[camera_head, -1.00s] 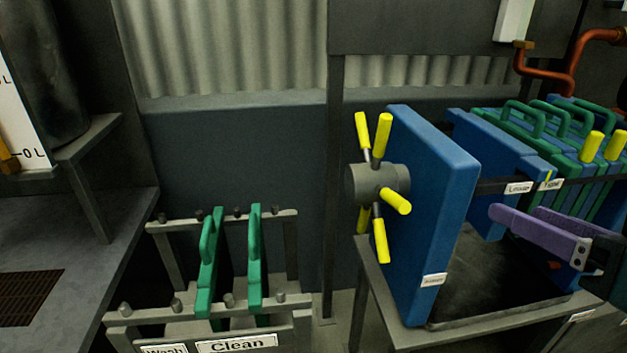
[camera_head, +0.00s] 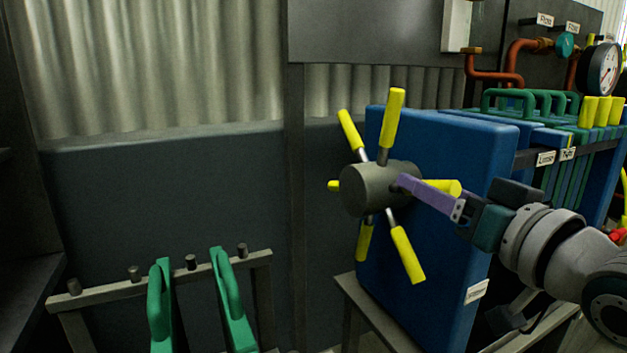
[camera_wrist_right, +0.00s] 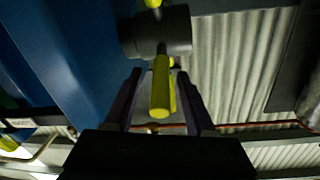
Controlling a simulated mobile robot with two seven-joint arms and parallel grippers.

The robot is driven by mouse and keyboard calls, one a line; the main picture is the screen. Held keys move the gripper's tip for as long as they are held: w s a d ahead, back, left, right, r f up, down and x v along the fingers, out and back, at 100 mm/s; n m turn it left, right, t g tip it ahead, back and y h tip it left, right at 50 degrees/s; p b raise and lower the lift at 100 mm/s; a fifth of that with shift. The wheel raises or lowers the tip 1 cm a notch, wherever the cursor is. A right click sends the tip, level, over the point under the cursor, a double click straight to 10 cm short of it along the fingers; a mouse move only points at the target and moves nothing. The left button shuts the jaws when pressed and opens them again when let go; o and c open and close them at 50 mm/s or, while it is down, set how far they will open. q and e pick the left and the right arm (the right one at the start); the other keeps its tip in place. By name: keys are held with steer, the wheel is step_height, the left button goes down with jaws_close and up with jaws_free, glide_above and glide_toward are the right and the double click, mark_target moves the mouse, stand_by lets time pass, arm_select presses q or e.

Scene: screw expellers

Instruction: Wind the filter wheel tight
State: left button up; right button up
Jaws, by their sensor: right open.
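The filter wheel is a dark grey hub (camera_head: 366,190) with several yellow-handled spokes, on the outer face of a blue end plate (camera_head: 437,250). My right gripper (camera_head: 405,182) reaches in from the right, its purple fingers level with the hub and beside a yellow handle (camera_head: 443,187). In the right wrist view, the open fingers (camera_wrist_right: 159,95) stand on either side of a yellow handle (camera_wrist_right: 160,88), with the hub (camera_wrist_right: 157,34) beyond. Whether the fingers touch the handle cannot be told. My left gripper is not in view.
Blue and green filter plates (camera_head: 570,135) with green handles stand right of the end plate. Green plates (camera_head: 232,300) hang on a grey rack (camera_head: 105,290) at lower left. Red pipes (camera_head: 505,72) and a gauge (camera_head: 601,70) are at upper right. Space left of the wheel is clear.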

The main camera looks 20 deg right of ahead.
mark_target(375, 187)
steer(key=shift+w, duration=1.95)
steer(key=shift+c, duration=0.2)
jaws_close()
